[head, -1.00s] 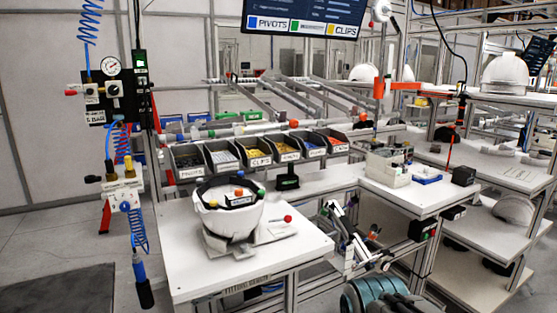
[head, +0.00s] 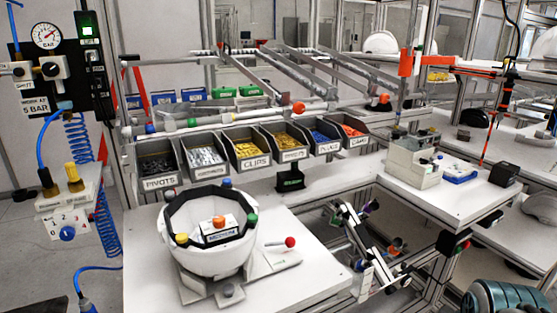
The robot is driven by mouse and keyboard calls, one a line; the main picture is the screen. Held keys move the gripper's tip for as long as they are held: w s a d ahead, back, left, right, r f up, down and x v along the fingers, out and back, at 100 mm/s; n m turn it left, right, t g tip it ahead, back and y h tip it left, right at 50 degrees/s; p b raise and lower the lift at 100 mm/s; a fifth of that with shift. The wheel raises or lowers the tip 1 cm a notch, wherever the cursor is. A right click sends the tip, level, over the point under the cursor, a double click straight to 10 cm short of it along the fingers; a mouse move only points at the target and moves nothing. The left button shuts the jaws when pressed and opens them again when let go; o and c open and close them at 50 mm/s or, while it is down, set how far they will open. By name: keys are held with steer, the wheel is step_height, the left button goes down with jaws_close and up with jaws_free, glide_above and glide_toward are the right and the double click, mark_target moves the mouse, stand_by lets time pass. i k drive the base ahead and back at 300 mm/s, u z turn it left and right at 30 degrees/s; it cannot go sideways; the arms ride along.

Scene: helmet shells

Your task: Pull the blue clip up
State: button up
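A white helmet shell (head: 212,259) sits open side up on a grey fixture (head: 274,262) on the white table. A black band lines its rim. The blue clip (head: 226,183) is at the far side of the rim, toward the bins, and looks small from here. A yellow clip (head: 181,239) is at the near left of the rim and a green one (head: 251,221) at the right. An orange-topped part (head: 218,221) shows inside the shell. I cannot make out my gripper in the head view.
A lever with a red ball (head: 290,242) sticks out right of the shell. Several labelled bins, including one marked clips (head: 247,148), stand behind it. An air panel with blue hoses (head: 78,150) hangs at left. The table's front right (head: 300,290) is bare.

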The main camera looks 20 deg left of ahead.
mark_target(226, 182)
steer(key=u, duration=0.25)
steer(key=i, duration=0.65)
steer(key=u, duration=0.5)
